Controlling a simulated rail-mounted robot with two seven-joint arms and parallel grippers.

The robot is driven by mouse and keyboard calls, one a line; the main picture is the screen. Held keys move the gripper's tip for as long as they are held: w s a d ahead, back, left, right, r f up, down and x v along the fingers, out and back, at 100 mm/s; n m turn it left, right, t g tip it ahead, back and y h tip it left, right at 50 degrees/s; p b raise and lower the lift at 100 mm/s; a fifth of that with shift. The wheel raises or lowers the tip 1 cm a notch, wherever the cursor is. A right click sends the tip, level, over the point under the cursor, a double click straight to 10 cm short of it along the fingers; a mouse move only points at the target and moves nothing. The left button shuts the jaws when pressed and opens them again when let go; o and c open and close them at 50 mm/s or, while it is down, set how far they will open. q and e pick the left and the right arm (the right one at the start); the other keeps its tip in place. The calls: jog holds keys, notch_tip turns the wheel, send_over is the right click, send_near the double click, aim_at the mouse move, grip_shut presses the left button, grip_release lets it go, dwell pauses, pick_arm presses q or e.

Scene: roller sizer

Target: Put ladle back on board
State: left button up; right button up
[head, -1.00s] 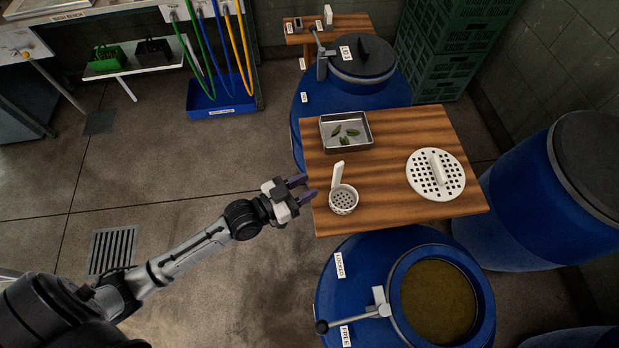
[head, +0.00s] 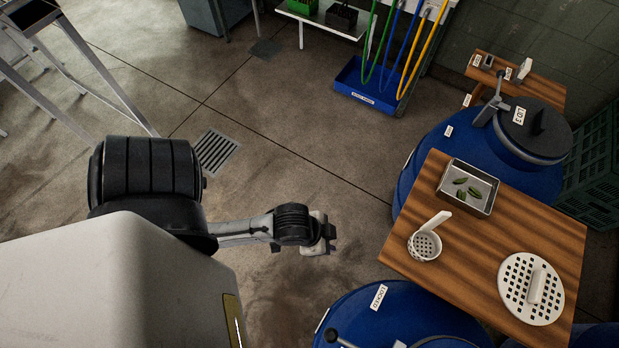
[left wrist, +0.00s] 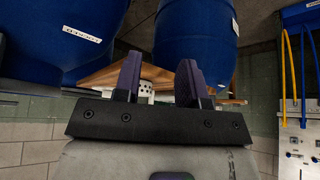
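The white perforated ladle (head: 426,243) stands on the wooden board (head: 470,285), near its left edge, with its handle pointing up and to the right. My left gripper (head: 330,235) is left of the board and apart from the ladle. In the left wrist view the two purple fingers of my left gripper (left wrist: 160,82) are spread apart with nothing between them. A small white perforated part of the ladle (left wrist: 146,88) shows beyond the fingers, at the board's edge (left wrist: 106,73). My right gripper is not in view.
A metal tray (head: 487,203) with several small green pieces and a white perforated disc (head: 531,289) with a handle sit on the board. Blue barrels (head: 375,318) stand below and behind it. A blue bin (head: 368,85) with hoses stands at the back.

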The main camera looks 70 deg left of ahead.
pick_arm(q)
jog(key=s+g, duration=0.1)
jog(key=s, duration=0.1)
jog(key=s+a+n+g+y, duration=0.1)
jog(key=s, duration=0.1)
jog(key=shift+a, duration=0.15)
jog(key=shift+r, duration=0.1)
